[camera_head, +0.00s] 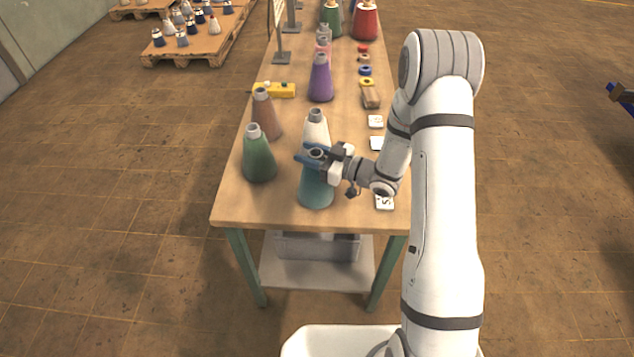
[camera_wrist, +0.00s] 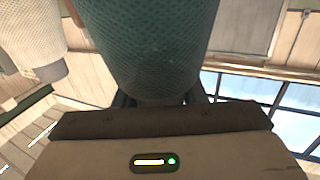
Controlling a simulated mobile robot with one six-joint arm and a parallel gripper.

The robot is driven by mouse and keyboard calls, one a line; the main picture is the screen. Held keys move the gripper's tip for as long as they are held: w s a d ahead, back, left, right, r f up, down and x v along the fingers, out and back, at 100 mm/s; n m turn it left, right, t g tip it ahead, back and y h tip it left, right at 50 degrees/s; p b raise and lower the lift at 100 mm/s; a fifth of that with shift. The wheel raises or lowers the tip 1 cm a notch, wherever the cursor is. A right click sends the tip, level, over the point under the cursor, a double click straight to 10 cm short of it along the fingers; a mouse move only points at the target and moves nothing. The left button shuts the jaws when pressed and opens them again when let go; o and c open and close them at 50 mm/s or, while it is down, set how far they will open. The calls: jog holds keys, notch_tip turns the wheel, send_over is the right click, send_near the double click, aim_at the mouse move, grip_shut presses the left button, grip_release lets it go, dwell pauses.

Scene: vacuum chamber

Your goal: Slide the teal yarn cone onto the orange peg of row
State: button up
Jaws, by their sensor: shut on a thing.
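The teal yarn cone (camera_head: 317,188) stands upright at the near end of the wooden table, with its grey top showing between my fingers. My gripper (camera_head: 314,156) is shut on the upper part of the cone, reaching in from the right. In the wrist view the teal cone (camera_wrist: 150,45) fills the upper middle, directly in front of the gripper body. I cannot tell whether the cone's base touches the table. No orange peg can be made out in either view.
A green cone (camera_head: 258,158) and a brown cone (camera_head: 266,115) stand close on the left. A white cone (camera_head: 316,127) stands just behind. A purple cone (camera_head: 320,80) and a yellow tool (camera_head: 280,90) are farther back. White cards (camera_head: 384,202) lie along the right edge.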

grip_shut()
jog(key=shift+r, duration=0.15)
